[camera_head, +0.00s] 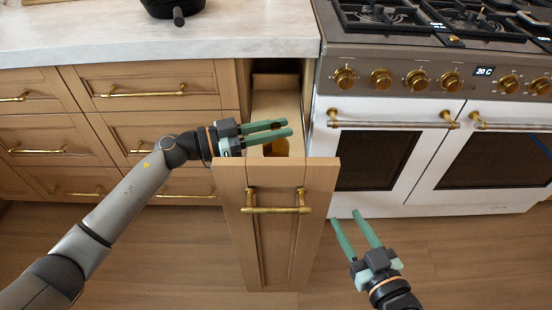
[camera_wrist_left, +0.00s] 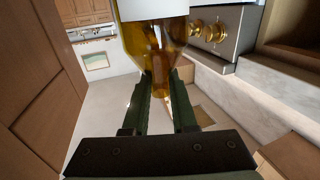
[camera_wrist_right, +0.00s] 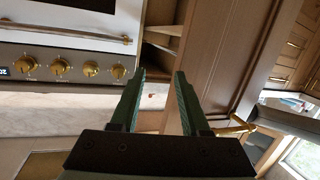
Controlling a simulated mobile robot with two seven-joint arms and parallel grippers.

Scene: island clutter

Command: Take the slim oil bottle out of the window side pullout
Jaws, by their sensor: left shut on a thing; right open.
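The window side pullout (camera_head: 232,180) stands drawn out between the drawers and the stove, with a brass handle (camera_head: 277,210) on its front. My left gripper (camera_head: 287,128) is over its opening. In the left wrist view, that gripper (camera_wrist_left: 160,80) is shut on the slim oil bottle (camera_wrist_left: 150,38), amber glass with a white label. In the head view only an amber patch of the bottle (camera_head: 282,147) shows; the fingers hide part of it. I cannot tell whether its base touches the pullout floor. My right gripper (camera_head: 346,217) is open and empty, low in front of the stove.
The white stove (camera_head: 425,205) with brass knobs stands close at the pullout's right. Wooden drawers (camera_head: 150,85) and a marble counter (camera_head: 100,35) are at the left, with a black pan (camera_head: 172,8) at the back. The floor (camera_head: 440,260) in front is clear.

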